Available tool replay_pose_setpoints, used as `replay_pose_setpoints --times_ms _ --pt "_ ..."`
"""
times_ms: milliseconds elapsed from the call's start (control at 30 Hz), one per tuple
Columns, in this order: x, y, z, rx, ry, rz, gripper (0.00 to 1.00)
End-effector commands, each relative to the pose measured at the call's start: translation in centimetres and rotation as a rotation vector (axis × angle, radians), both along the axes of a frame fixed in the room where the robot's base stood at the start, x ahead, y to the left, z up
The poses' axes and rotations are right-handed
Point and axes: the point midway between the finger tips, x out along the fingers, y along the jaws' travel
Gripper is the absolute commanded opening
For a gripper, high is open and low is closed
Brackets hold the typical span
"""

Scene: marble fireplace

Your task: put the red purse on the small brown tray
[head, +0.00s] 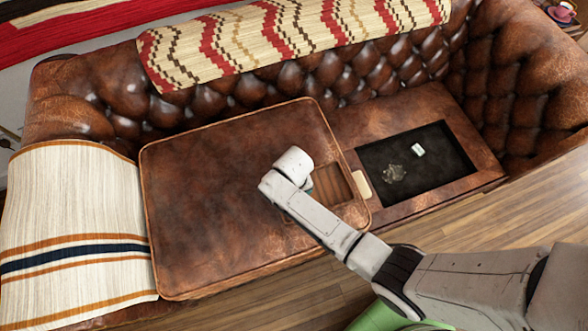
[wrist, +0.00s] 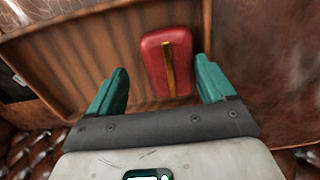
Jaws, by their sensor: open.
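In the wrist view the red purse (wrist: 157,66), with a gold stripe down its middle, is over the ribbed floor of the small brown tray (wrist: 75,65); it looks to lie on it. My gripper (wrist: 161,66) is open, with one teal finger on each side of the purse. A clear gap shows at the left finger and a narrow one at the right. In the head view the tray (head: 332,184) sits on the sofa seat, partly covered by my arm.
A black tray (head: 432,183) to the right holds a small white box (head: 417,150) and a clear glass-like object (head: 393,173). A cream block (head: 362,185) is beside the brown tray.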

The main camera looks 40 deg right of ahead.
Motion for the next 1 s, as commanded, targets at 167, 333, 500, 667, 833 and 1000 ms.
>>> replay_pose_setpoints --times_ms 167,333,500,667,833,1000 --pt "0.1 0.0 3.5 0.001 -0.003 0.0 0.83" --pt "0.0 0.0 7.0 0.0 -0.003 0.0 0.83" --pt "0.0 0.0 9.6 0.001 -0.001 0.0 0.83" --pt "0.0 0.0 10.8 0.0 0.0 0.0 0.83" --pt "0.0 0.0 11.2 0.0 0.001 0.0 0.83" --pt "-1.4 -1.0 11.5 0.0 -0.004 0.016 0.83"
